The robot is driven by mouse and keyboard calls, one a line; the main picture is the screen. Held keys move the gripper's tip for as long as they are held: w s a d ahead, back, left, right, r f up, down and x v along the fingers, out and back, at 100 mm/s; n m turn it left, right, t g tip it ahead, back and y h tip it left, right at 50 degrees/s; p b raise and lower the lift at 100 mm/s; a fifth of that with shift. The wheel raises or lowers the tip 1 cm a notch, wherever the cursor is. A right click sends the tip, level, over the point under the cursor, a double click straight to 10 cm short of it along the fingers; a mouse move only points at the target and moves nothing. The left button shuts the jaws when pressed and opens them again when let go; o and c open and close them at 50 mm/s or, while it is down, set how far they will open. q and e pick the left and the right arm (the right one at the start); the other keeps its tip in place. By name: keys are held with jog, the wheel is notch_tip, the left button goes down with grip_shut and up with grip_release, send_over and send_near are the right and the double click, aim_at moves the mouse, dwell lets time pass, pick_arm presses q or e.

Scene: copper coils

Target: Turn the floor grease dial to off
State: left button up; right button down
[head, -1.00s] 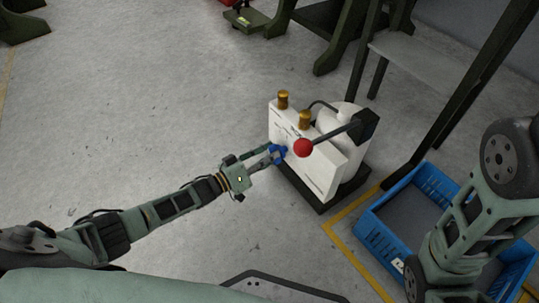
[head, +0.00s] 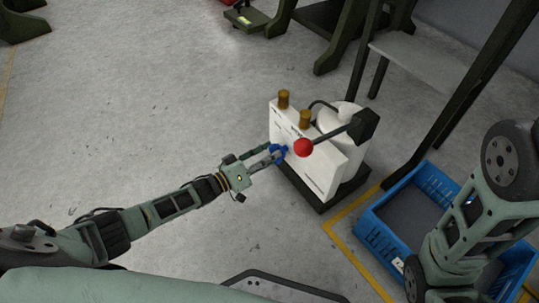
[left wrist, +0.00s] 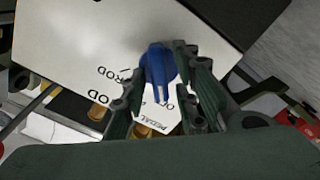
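The grease unit (head: 312,160) is a white box with a blue dial on its front-left face. My left gripper (head: 272,154) is at the blue dial (head: 280,151). In the left wrist view, the blue dial (left wrist: 157,68) sits on the white lettered panel (left wrist: 85,45), its bar running down the picture toward printed letters. The fingers of my left gripper (left wrist: 160,85) stand apart on either side of the dial, close to its edges; I cannot tell whether they touch it. Part of the lettering is hidden by the fingers. My right gripper does not show.
A lever with a red ball (head: 303,147) juts out beside the dial, and brass caps (head: 283,99) stand on top of the unit. A blue crate (head: 375,238) lies to the right, beyond a yellow floor line (head: 345,245). The floor to the left is clear.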

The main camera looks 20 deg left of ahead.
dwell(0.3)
pick_arm(q)
jog(key=v, duration=1.2)
